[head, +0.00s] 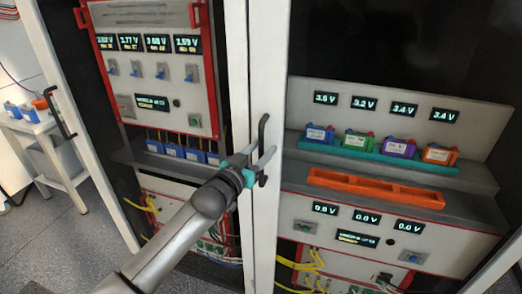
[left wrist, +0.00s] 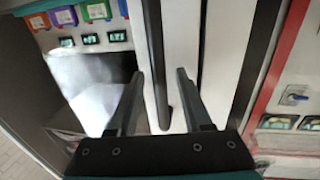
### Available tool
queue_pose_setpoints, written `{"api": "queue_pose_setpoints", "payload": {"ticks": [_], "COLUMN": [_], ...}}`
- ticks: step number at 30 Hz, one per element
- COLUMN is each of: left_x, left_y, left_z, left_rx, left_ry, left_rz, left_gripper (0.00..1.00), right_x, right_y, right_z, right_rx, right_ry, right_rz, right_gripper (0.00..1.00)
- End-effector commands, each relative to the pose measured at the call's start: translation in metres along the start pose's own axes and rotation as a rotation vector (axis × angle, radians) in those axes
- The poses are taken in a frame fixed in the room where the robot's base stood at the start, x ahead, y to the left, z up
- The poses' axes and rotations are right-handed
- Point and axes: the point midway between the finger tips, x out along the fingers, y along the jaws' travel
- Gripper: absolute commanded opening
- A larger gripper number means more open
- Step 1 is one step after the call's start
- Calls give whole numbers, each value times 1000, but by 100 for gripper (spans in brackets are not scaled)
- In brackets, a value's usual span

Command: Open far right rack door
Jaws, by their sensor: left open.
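The right rack's door has a white frame (head: 267,60) and a dark see-through panel. Its black vertical bar handle (head: 262,130) is near the door's left edge. The door looks shut. My left gripper (head: 267,167) is open at the handle's lower part. In the left wrist view the handle (left wrist: 156,50) runs between the two open fingers (left wrist: 158,78). I cannot tell whether they touch it. My right gripper is in neither view.
Behind the right door are colored batteries (head: 362,143) on a teal tray and an orange tray (head: 375,188). A left rack stands alongside, with its own black handle (head: 60,115). A small white table (head: 45,130) is at far left. Grey floor (head: 50,240) is open there.

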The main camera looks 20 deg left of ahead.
Motion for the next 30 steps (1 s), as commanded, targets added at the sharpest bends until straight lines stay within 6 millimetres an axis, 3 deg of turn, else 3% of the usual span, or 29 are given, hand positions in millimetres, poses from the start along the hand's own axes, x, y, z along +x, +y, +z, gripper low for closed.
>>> {"api": "queue_pose_setpoints", "payload": {"ticks": [1,14,30], "left_x": [0,0,0], "left_y": [0,0,0], "left_z": [0,0,0], "left_rx": [0,0,0], "left_ry": [0,0,0], "left_rz": [0,0,0], "left_gripper": [47,0,0], "right_x": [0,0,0], "right_y": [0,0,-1], "right_z": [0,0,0], "right_rx": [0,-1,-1], "right_ry": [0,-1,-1], "right_rz": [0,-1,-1], "right_gripper": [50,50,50]}}
